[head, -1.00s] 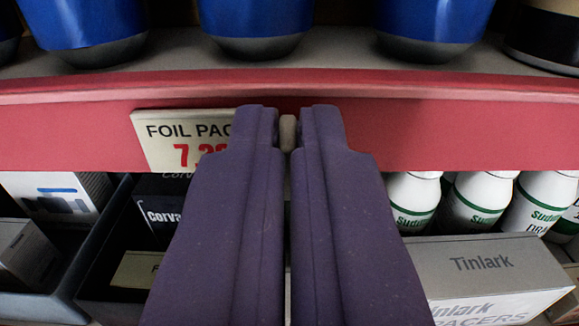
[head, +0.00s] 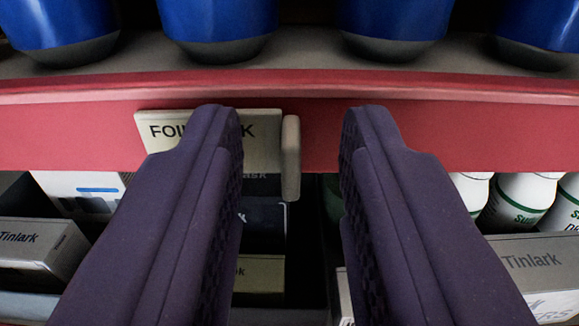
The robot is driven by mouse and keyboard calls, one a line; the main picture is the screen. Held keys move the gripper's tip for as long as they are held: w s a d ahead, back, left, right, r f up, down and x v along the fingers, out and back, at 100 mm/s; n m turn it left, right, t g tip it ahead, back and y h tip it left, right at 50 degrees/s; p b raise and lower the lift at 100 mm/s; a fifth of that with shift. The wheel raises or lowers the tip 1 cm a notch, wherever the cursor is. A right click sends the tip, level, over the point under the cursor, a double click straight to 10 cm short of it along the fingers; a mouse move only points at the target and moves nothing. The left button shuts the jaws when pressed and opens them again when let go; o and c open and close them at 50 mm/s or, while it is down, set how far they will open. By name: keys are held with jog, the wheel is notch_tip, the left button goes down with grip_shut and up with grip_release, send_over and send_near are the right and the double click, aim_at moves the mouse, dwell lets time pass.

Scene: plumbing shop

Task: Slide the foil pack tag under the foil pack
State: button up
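The cream foil pack tag (head: 262,140) sits on the front of the red shelf edge. "FOI" and "K" of its printing show; my left finger hides the middle and the price. A rounded beige grip tab (head: 291,158) stands at its right end. My gripper (head: 290,118) is open, its purple fingers on either side of the tab. The tab shows apart from the right finger; the left finger overlaps the tag in view, and I cannot tell whether it touches. I cannot tell which item is the foil pack. Dark packs (head: 262,215) sit below the tag, partly hidden.
The red shelf edge (head: 480,135) runs across the view, bare right of my gripper. Blue cans (head: 215,25) stand above it. Below are grey Tinlark boxes (head: 40,250) at left and right, white bottles (head: 520,200) and a cream label (head: 260,272) below the dark packs.

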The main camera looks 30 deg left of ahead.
jog(key=p+v, duration=0.1)
jog(key=v, duration=0.6)
jog(key=shift+s+d+p, duration=0.25)
jog(key=shift+s+p, duration=0.1)
